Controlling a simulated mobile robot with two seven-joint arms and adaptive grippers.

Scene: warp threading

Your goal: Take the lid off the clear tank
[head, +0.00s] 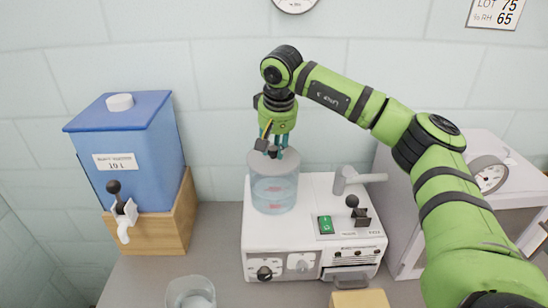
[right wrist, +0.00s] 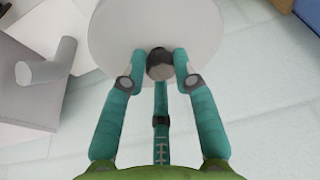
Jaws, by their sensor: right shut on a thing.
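The clear tank (head: 274,192) stands at the left of the white machine, with faint pink marks showing through its wall. Its round grey-white lid (head: 262,163) sits on or right at the tank's top; I cannot tell whether there is a gap. The lid also fills the top of the right wrist view (right wrist: 118,35), with a dark knob (right wrist: 160,64) at its middle. My right gripper (head: 272,150) comes down from above, its teal fingers shut around the knob. My left gripper is not in view.
The white machine (head: 315,228) has a grey spout (head: 358,178), a black lever and a green switch. A blue dispenser (head: 131,150) on a wooden stand is at the left. An empty-looking clear cup (head: 190,292) stands in front. Bare grey counter lies between them.

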